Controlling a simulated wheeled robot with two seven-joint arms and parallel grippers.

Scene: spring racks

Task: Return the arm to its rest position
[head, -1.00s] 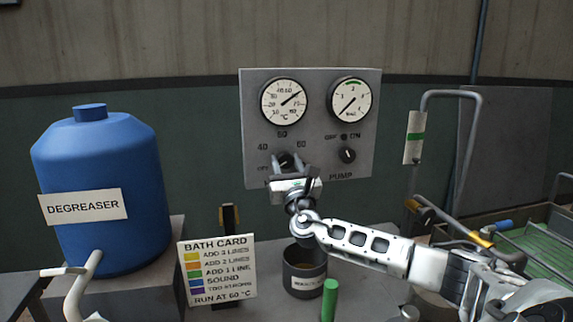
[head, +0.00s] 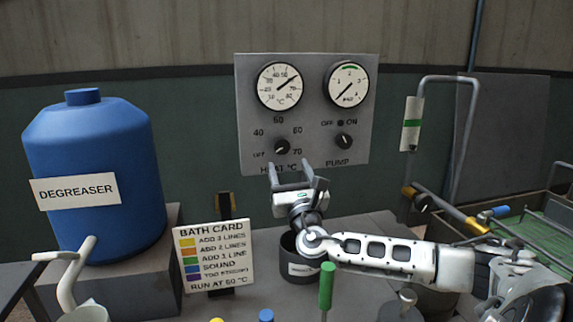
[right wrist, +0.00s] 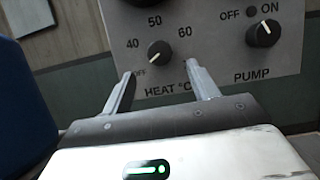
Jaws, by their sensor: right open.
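My right gripper (head: 291,168) is open and empty, in front of the lower edge of the grey control panel (head: 350,120). It points up at the panel, below the heat knob (head: 281,147), and does not hold it. In the right wrist view both fingers (right wrist: 160,85) stand apart with the heat knob (right wrist: 159,54) seen above and between them. The pump knob (head: 343,141) is to the right, clear of the fingers. My right arm reaches in from the lower right. My left gripper is not in view.
A blue degreaser drum (head: 90,150) stands at the left. A bent rail (head: 460,140) and a green-lined tray (head: 530,240) are at the right.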

